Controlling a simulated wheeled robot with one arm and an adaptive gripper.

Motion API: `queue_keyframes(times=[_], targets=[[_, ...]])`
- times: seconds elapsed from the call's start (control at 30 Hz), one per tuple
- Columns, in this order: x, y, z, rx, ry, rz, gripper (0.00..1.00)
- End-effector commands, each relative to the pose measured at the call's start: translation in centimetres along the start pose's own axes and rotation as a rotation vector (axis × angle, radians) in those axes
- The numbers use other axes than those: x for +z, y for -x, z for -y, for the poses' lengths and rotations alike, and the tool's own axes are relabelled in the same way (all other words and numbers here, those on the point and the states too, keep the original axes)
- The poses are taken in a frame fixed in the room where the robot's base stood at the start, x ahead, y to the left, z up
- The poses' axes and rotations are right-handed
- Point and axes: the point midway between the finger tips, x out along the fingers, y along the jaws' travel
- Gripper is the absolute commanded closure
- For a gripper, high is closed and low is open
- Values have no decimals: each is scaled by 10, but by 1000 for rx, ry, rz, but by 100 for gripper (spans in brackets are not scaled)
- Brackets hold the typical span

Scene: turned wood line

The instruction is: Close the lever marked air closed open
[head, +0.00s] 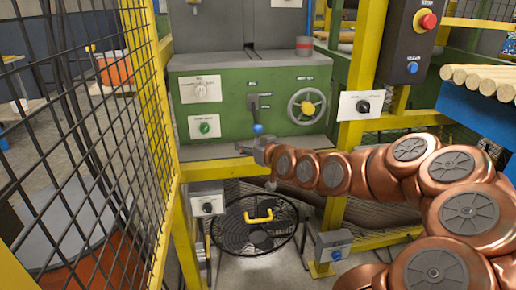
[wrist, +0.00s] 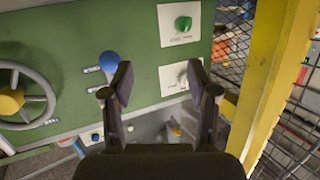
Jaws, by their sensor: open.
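A lever with a grey arm and a blue ball knob (head: 258,128) hangs down on the front of the green machine panel. The same blue knob shows in the wrist view (wrist: 109,61), just beside the left finger. The small labels around the lever are too small to read. My gripper (wrist: 160,82) is open with nothing between its fingers. In the head view my gripper (head: 252,148) is just below the knob, close to the panel; I cannot tell whether it touches the knob.
A handwheel with a yellow hub (head: 308,107) is right of the lever. A green button (head: 205,128) and a white-plated dial (head: 200,90) are left. A yellow rail (head: 215,169) runs below. A mesh fence (head: 90,130) closes the left side.

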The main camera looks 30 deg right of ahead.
Motion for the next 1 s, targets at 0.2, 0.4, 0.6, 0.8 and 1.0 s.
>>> queue_keyframes(times=[0.2,0.4,0.6,0.8,1.0], targets=[[2,-1,-56,92,-19,-181,41],[-4,-2,-68,114,-19,-222,41],[-7,-16,-68,110,-19,-219,41],[-10,-34,-70,111,-18,-218,41],[-16,-53,-72,112,-18,-220,41]])
